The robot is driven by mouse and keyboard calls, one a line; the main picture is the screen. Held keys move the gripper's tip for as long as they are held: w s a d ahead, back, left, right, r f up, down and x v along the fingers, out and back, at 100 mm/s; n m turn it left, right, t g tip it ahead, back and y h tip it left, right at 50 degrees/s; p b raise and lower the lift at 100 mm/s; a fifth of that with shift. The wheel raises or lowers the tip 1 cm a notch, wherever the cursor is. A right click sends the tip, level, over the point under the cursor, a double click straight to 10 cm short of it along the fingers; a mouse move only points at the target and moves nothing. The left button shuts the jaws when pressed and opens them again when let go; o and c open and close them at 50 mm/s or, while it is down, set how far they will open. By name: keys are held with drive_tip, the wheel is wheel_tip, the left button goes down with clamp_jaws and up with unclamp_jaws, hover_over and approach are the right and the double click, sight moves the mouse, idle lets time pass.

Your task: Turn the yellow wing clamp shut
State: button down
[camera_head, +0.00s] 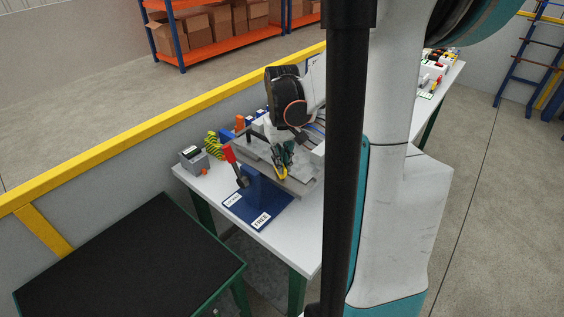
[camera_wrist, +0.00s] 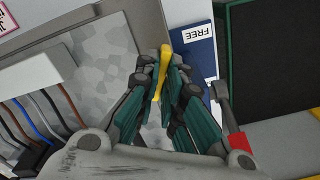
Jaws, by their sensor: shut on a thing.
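The yellow wing clamp (camera_wrist: 164,62) shows in the wrist view between the fingertips of my gripper (camera_wrist: 163,75). The jaws are shut on it, with a finger on each side. In the head view my gripper (camera_head: 282,160) reaches down onto the grey metal fixture on the white table, and only a small yellow part of the clamp (camera_head: 282,172) shows below the fingers. The fingers hide most of the clamp's middle, and its exact turn angle cannot be told.
A red-handled lever (camera_head: 228,154) stands just left of my gripper; it also shows in the wrist view (camera_wrist: 238,142). A blue plate marked FREE (camera_head: 258,205) lies in front. A grey box (camera_head: 193,158) and yellow-black striped object (camera_head: 214,145) stand left. Wires (camera_wrist: 35,112) run beside the fixture.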

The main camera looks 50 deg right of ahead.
drive_tip(key=m, duration=1.2)
drive_tip(key=shift+b, duration=0.4)
drive_tip(key=c, duration=1.7)
unclamp_jaws()
wheel_tip(320, 180, up, 12)
